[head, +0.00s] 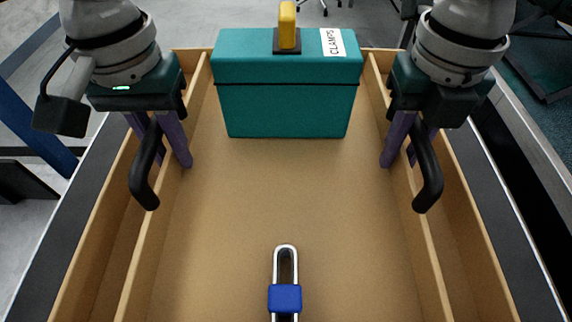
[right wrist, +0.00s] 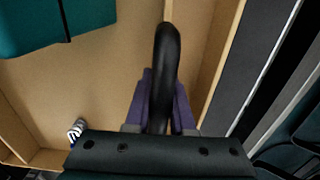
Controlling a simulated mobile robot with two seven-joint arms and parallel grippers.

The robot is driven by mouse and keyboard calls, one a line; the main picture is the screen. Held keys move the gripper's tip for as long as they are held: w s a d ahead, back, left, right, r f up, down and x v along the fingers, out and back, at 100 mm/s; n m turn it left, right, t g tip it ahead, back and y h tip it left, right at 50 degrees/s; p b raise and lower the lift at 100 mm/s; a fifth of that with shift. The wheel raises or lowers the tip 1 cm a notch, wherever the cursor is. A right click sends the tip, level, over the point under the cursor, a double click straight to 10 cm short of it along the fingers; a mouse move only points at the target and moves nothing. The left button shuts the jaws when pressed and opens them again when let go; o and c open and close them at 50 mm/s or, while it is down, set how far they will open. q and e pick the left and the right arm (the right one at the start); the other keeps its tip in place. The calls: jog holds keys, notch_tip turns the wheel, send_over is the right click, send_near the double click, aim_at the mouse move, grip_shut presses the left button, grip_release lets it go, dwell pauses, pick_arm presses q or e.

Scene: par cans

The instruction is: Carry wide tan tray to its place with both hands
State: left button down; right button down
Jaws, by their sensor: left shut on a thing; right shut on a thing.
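The wide tan tray (head: 290,200) fills the middle of the head view, with a flat floor and low wooden side walls; its near end is cut off. A black handle stands at each side, the left handle (head: 145,175) and the right handle (head: 427,175). My left gripper (head: 160,140) is shut on the left handle. My right gripper (head: 408,140) is shut on the right handle. In the right wrist view the right handle (right wrist: 165,65) runs up between the purple fingers of my right gripper (right wrist: 160,105), and the tan tray floor (right wrist: 90,85) lies beyond.
A teal box (head: 288,95) labelled CLAMPS, with a yellow latch or handle on top, sits at the tray's far end. A padlock (head: 285,298) with a blue body lies near the front. Dark strips with pale edges (head: 505,130) run along both sides, outside the tray.

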aim_at(153, 120)
pick_arm(q)
jog(key=shift+a+r, duration=0.1)
jog(key=shift+r, duration=0.05)
pick_arm(e)
jog(key=shift+d+r, duration=0.1)
jog(key=shift+r, duration=0.05)
